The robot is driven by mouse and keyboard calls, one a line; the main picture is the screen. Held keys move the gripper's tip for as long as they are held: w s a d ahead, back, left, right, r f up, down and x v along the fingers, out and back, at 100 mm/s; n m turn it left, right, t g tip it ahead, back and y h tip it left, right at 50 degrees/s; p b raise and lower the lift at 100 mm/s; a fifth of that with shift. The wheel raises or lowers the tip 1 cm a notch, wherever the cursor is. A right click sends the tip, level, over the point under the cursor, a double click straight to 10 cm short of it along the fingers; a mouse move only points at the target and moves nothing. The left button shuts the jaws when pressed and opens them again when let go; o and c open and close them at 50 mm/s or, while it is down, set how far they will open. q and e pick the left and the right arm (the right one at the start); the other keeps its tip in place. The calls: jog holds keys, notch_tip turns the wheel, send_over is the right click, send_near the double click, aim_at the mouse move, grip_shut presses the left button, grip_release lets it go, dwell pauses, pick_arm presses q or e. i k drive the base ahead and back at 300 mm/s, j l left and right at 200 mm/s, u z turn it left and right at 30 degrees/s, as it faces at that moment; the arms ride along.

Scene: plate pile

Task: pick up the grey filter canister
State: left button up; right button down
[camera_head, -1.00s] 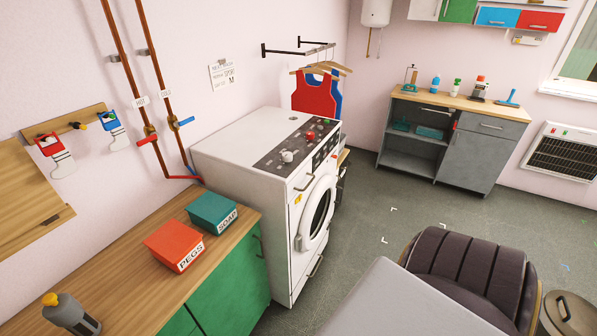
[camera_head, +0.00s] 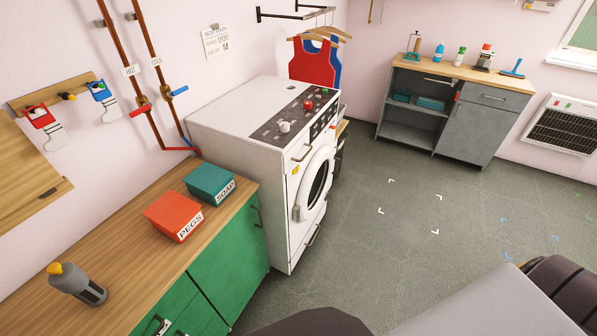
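A grey canister with a yellow cap (camera_head: 77,284) is on the wooden counter at the lower left of the head view. It looks tilted to the right in the picture and has a darker label or band near its lower end. It is in full view, and nothing touches it. It stands apart from the boxes on the same counter. Neither of my grippers shows in the head view.
The wooden counter (camera_head: 110,248) runs along the left wall above green cupboards. A red PEGS box (camera_head: 170,212) and a teal SOAP box (camera_head: 208,180) sit behind the canister. A white washing machine (camera_head: 245,125) stands beyond. Grey floor (camera_head: 400,240) is open to the right.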

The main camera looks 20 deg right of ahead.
aim_at(73, 281)
jog(key=z, duration=0.5)
jog(key=u, duration=1.8)
